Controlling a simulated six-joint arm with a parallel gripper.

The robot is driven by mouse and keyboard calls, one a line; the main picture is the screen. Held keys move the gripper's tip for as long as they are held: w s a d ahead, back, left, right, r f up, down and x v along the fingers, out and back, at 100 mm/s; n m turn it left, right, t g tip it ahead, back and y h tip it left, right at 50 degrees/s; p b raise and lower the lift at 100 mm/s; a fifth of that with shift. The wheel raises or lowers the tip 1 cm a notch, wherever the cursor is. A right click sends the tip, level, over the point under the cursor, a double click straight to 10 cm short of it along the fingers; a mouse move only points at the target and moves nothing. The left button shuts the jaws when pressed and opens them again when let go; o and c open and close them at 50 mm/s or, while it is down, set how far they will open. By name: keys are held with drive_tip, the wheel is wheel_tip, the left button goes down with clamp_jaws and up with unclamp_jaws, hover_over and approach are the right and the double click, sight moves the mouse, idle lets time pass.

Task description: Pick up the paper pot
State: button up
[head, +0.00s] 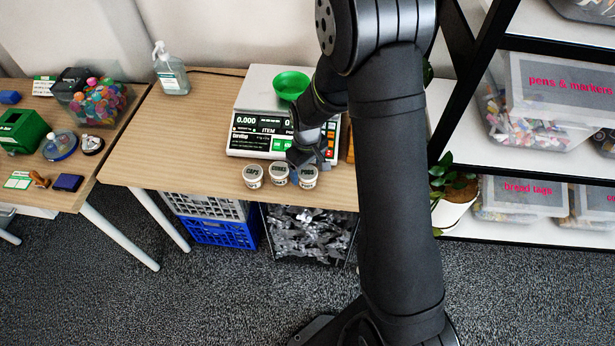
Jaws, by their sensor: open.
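Three small round pots with pale lids stand in a row at the front edge of the wooden table: a left pot (253,177), a middle pot (279,176) and a right pot (308,179). The left lid seems to read "CAPS" and the right one "PODS". The middle lid's word is too small to read, so I cannot tell which is the paper pot. My gripper (304,160) is open, pointing down just behind and above the middle and right pots. My dark arm hides part of the table to the right.
A scale (245,148) with a green bowl (291,85) stands close behind the pots. A pump bottle (170,72) stands at the back left. Shelves with bins (560,90) and a potted plant (455,200) are at right. The table (180,140) is clear left of the scale.

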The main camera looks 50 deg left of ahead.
sight(307, 172)
drive_tip(key=shift+d+f, duration=0.1)
drive_tip(key=shift+f, duration=1.85)
drive_tip(key=c, duration=1.1)
drive_tip(key=shift+r, duration=0.2)
